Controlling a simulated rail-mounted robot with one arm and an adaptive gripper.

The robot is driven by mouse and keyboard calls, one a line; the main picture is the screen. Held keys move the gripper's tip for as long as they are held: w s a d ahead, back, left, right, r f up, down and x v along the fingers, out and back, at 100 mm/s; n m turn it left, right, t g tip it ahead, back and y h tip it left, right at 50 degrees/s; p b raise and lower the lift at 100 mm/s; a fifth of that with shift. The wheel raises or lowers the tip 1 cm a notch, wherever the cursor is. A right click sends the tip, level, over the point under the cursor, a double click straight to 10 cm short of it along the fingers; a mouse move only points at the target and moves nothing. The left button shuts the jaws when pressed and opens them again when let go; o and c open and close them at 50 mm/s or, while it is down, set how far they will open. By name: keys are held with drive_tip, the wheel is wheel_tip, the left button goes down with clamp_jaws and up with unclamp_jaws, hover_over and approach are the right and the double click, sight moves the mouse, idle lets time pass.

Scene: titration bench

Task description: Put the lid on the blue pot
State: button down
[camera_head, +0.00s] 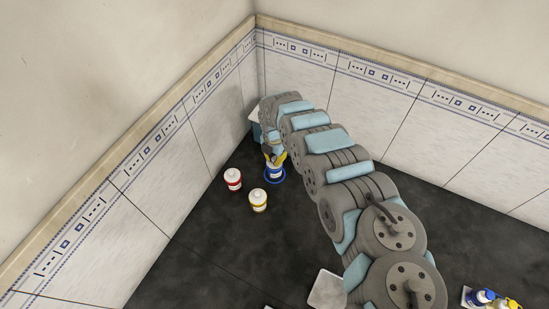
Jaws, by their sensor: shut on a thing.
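The blue pot (275,175) stands on the dark bench near the back corner, showing a white body and a blue ring around its base. My gripper (274,159) points down right over the pot, its yellow fingers at the pot's top. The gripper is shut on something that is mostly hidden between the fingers. I cannot tell whether it is the lid, or whether it touches the pot's rim.
A red-banded white pot (233,179) and a yellow-banded white pot (258,200) stand left of the blue pot. A pale tray (327,290) lies at the front. Blue-capped and yellow bottles (480,297) lie at the lower right. Tiled walls close off the back and left.

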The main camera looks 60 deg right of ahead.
idle(0.3)
drive_tip(key=shift+c, duration=2.4)
unclamp_jaws()
drive_tip(key=shift+r+p, duration=3.1)
drive_tip(key=shift+r, duration=0.45)
clamp_jaws()
drive_tip(key=shift+f+b, duration=2)
drive_tip(key=shift+f, duration=1.1)
